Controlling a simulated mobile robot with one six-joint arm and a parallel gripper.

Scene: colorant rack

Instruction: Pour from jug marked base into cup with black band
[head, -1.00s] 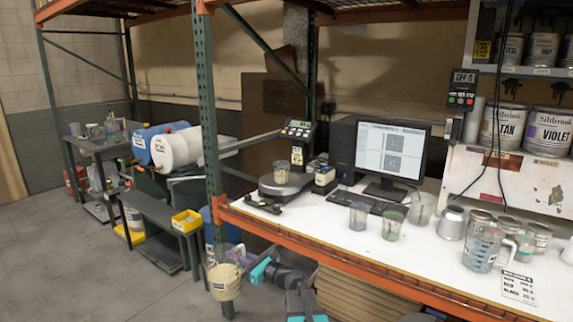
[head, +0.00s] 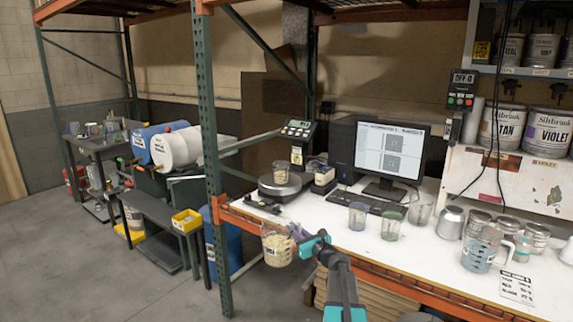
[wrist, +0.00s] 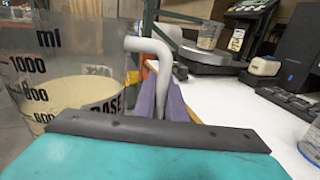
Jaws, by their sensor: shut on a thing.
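The jug marked base (head: 276,250) is clear with black markings and holds cream liquid. In the wrist view the jug (wrist: 70,75) shows its BASE label, with the liquid near the 800 mark. My gripper (head: 297,238) is shut on its handle, also seen in the wrist view (wrist: 160,98). The jug looks roughly upright, off the ground, before the bench's front edge. A cup (head: 281,171) stands on the scale. A blue-tinted cup (head: 358,216), a green-tinted cup (head: 391,222) and a greyish cup (head: 420,210) stand on the bench. I cannot make out which has a black band.
The scale (head: 283,190) stands at the bench's left end, near a green rack post (head: 213,150). Its orange beam (head: 390,270) edges the bench. A keyboard (head: 375,202) and monitor (head: 389,151) stand behind the cups. A blue-marked jug (head: 480,252) stands right.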

